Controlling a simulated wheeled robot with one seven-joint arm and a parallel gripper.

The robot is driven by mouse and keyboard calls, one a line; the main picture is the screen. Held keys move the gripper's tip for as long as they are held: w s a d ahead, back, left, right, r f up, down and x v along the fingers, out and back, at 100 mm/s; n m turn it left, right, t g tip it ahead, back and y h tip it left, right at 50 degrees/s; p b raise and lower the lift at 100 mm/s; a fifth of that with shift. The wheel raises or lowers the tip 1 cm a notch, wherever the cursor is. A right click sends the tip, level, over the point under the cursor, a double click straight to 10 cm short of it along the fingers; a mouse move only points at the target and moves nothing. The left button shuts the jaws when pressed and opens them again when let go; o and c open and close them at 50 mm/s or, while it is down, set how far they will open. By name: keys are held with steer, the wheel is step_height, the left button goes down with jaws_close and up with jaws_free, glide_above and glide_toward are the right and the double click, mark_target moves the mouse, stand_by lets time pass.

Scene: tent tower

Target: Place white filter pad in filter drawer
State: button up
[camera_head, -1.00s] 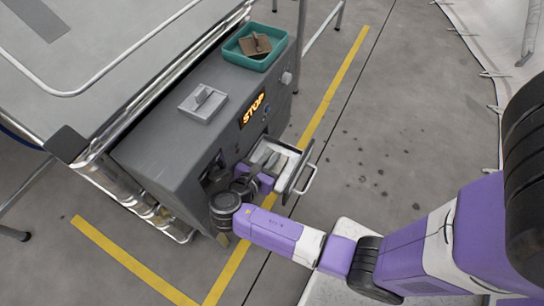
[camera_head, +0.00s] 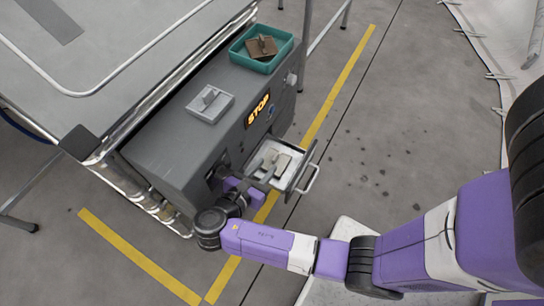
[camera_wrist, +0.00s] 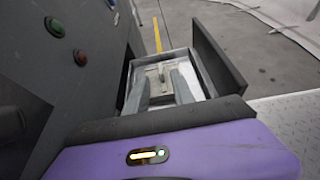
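The filter drawer (camera_head: 302,172) stands pulled out from the front of a grey machine; its tray also shows in the wrist view (camera_wrist: 207,72). A pale pad (camera_wrist: 155,71) with a small upright tab, seemingly the white filter pad, lies inside the drawer. My gripper (camera_wrist: 163,82) reaches over the drawer from the near side. Its two grey fingers are spread apart, with the tab visible beyond and between them. In the head view my gripper (camera_head: 270,170) partly hides the drawer's inside. I cannot tell whether the fingers touch the pad.
A light grey plate-like piece with an upright handle (camera_head: 210,103) lies on the machine's top (camera_head: 184,116). A teal tray (camera_head: 264,66) holds brown pads (camera_head: 262,46) at the back. The floor right of the drawer is clear.

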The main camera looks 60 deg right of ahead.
steer(key=p+v, duration=0.1)
steer(key=v, duration=0.4)
steer(key=shift+a, duration=0.1)
stand_by(0.6)
